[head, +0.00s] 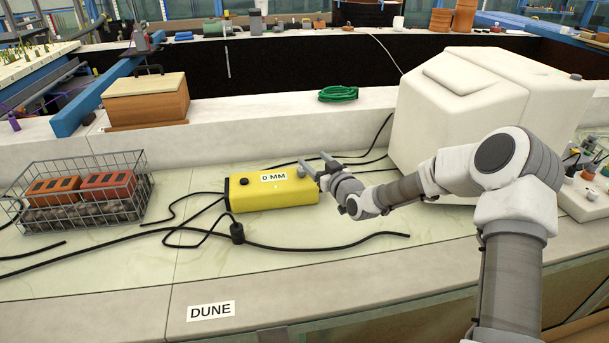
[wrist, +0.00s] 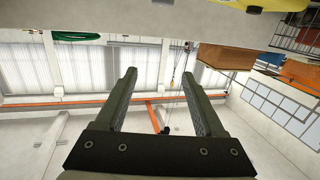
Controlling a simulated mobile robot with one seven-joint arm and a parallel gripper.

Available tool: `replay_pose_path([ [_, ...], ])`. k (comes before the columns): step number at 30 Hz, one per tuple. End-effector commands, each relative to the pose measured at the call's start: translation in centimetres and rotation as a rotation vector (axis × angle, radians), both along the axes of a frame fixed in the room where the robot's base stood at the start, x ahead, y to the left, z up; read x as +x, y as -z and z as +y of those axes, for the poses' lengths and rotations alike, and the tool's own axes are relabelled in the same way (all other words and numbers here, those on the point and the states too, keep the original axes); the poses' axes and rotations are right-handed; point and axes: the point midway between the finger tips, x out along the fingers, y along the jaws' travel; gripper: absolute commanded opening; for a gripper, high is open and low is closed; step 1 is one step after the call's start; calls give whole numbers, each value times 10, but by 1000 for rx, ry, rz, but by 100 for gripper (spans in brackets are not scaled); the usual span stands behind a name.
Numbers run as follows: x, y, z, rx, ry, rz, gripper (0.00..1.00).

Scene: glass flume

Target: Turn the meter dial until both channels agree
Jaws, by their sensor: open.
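A yellow meter box (head: 272,196) lies on the pale bench top, with a "0 MM" label (head: 273,176) on its upper face. A small dark knob (head: 244,181) sits at its left end, and a small pale knob (head: 301,172) at its right end near my gripper; I cannot tell which is the dial. My gripper (head: 315,162) is open with nothing between its fingers, just at the meter's right end; contact cannot be told. In the wrist view my fingers (wrist: 159,76) stand apart, and a strip of the yellow box shows at the top right edge.
Black cables (head: 300,246) cross the bench left and in front of the meter. A wire basket (head: 145,190) of bricks and stones stands left. A wooden box (head: 145,100) and coiled green hose (head: 338,94) are behind; a white housing (head: 470,105) is right. A "DUNE" label (head: 210,311) marks the front edge.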

Motion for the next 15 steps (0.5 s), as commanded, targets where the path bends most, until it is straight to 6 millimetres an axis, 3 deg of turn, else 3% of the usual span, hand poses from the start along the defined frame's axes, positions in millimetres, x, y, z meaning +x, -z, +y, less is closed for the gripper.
replay_pose_path([
  [8,7,16,-2,67,16,-43,71],
  [15,7,57,-2,67,16,-39,71],
])
